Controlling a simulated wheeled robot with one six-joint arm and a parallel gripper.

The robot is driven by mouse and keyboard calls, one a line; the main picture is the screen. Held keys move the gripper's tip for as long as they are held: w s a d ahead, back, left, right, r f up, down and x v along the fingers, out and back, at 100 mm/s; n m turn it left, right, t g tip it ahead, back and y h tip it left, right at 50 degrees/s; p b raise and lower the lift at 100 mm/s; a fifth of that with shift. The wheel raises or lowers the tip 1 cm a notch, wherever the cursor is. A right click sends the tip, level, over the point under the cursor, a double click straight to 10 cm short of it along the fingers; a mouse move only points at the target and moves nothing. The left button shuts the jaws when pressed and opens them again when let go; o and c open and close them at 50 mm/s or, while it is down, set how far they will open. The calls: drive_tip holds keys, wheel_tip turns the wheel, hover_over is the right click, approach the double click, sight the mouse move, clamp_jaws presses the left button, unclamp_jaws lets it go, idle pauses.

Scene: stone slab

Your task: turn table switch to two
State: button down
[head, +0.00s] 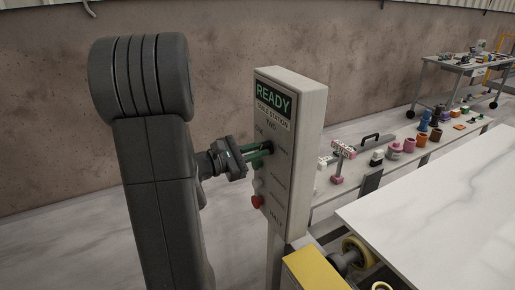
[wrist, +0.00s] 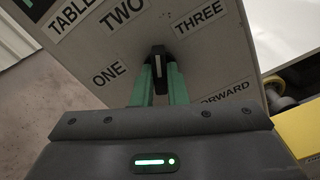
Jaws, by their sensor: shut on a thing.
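The table switch is a dark knob (wrist: 158,66) with a pale pointer line, on the face of a grey control box (head: 305,160). In the wrist view the labels ONE, TWO and THREE are spread around the knob, and FORWARD is partly hidden at lower right. The pointer line runs up the picture, between TWO and THREE as seen from this tilted view; I cannot tell the exact setting. My gripper (head: 262,151) has its green fingers (wrist: 158,85) shut on the knob. In the head view the knob is mostly hidden by the fingers.
A red button (head: 257,202) sits lower on the box. A white slab (head: 440,200) lies at right, with a yellow block (head: 316,270) by the box's foot. A bench behind holds several coloured items (head: 408,146). A cart (head: 465,75) stands at far right.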

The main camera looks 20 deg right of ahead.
drive_tip(key=n+p, duration=0.2)
drive_tip(key=n, duration=0.3)
drive_tip(key=shift+p, duration=0.3)
drive_tip(key=shift+n, duration=0.3)
drive_tip(key=c, duration=1.4)
unclamp_jaws()
drive_tip(key=shift+c, duration=0.2)
drive_tip(key=shift+a, duration=0.15)
drive_tip(key=s+a+b, duration=0.1)
drive_tip(key=a+b, duration=0.1)
drive_tip(key=a, duration=1.1)
drive_tip(key=shift+a, duration=0.25)
drive_tip(key=shift+d, duration=0.1)
drive_tip(key=d, duration=0.4)
drive_tip(key=d+p, duration=0.1)
drive_tip(key=d, duration=0.4)
drive_tip(key=w+d+p, duration=0.1)
drive_tip(key=d, duration=0.3)
drive_tip(key=shift+d, duration=0.3)
